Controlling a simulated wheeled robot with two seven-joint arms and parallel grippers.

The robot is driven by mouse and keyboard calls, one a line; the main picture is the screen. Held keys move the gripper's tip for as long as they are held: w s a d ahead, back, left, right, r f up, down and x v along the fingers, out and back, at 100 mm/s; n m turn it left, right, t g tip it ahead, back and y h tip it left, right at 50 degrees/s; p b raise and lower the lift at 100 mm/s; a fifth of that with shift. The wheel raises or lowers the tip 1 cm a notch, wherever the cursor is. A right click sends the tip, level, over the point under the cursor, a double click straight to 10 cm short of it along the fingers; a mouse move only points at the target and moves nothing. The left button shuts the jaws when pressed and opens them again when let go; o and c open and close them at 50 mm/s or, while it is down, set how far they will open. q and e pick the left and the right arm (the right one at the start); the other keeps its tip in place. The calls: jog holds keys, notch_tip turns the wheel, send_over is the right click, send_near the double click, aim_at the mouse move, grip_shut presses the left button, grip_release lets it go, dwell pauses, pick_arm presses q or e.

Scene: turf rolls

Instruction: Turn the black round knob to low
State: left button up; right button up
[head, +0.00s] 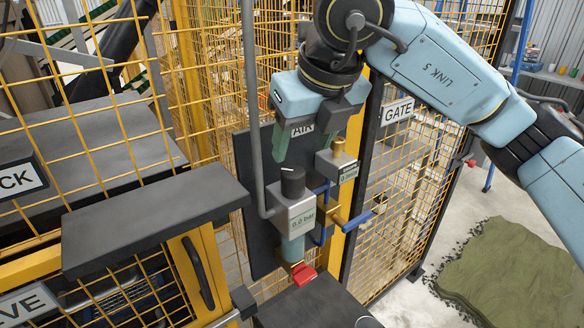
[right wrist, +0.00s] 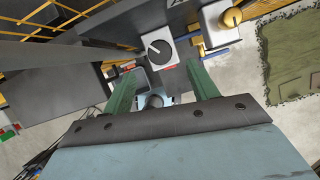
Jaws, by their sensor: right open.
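In the right wrist view the knob (right wrist: 158,51) shows from above with a white pointer line, slanting toward upper left. No low mark is readable. My right gripper (head: 302,163) is above the knob, pointing down, its two green fingers apart and empty. In the right wrist view the gripper (right wrist: 162,68) has its fingers on either side below the knob, touching nothing visible. My left gripper is not in view.
A second block with a brass knob (head: 338,147) stands close right of the regulator. A blue-handled brass valve (head: 350,219) and a red tab (head: 303,273) are nearby. Yellow mesh fencing (head: 205,90) surrounds the panel. A dark shelf (head: 150,215) juts out at left.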

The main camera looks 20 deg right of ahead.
aim_at(294, 171)
jog(key=x, duration=0.4)
jog(key=p+x, duration=0.1)
jog(key=x, duration=0.2)
jog(key=shift+w+f, duration=0.2)
jog(key=shift+f, duration=0.05)
jog(key=shift+w+f, duration=0.25)
jog(key=shift+f, duration=0.2)
jog(key=c, duration=1)
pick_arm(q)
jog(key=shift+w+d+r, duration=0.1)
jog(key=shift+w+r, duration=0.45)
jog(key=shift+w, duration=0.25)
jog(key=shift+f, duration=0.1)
